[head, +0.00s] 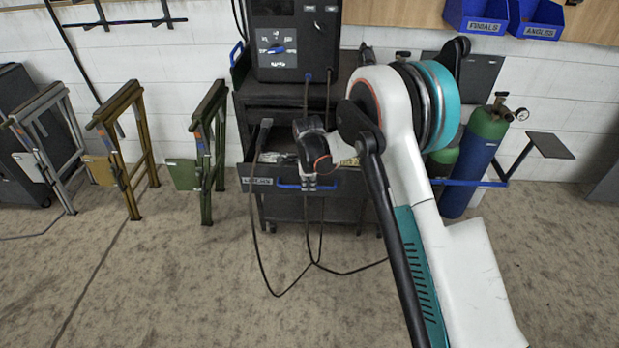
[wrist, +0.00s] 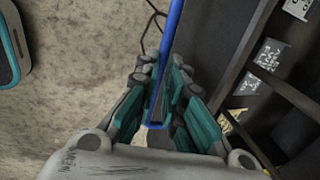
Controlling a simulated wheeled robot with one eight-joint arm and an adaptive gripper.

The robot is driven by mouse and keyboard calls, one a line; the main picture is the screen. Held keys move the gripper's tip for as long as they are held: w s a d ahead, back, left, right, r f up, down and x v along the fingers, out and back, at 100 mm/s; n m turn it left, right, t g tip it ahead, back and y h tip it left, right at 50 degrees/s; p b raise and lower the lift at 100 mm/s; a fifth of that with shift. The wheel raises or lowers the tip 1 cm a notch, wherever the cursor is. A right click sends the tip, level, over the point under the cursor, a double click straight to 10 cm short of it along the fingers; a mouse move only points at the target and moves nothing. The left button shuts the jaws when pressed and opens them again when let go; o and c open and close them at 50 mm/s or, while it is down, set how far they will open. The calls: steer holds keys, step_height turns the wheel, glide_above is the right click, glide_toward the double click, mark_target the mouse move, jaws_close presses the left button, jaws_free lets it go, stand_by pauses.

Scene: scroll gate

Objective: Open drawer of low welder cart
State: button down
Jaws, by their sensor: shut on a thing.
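The low welder cart (head: 285,104) is a dark cabinet against the wall with a black welder (head: 290,42) on top. Its drawer (head: 256,172) stands out from the cart, with its inside and some contents showing. A blue bar handle (head: 286,186) runs along the drawer front. My gripper (head: 313,184) is at the handle, reaching down from above. In the wrist view, the fingers (wrist: 158,108) are shut around the blue handle (wrist: 172,38). The open drawer interior (wrist: 238,62), with dividers and small labelled packets, lies to the right. My arm hides the drawer's right part in the head view.
Cables (head: 268,275) loop down to the floor in front of the cart. Folding stands (head: 205,150) are at the left. Gas cylinders (head: 477,165) stand at the right behind a blue rail. The concrete floor in front is mostly clear.

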steer(key=shift+s, duration=0.2)
steer(key=c, duration=1.7)
jaws_free()
steer(key=r, duration=0.4)
steer(key=s+r, duration=0.1)
steer(key=r, duration=0.3)
steer(key=s+r, duration=0.1)
steer(key=r, duration=0.2)
steer(key=shift+s+r, duration=0.1)
steer(key=shift+r, duration=0.3)
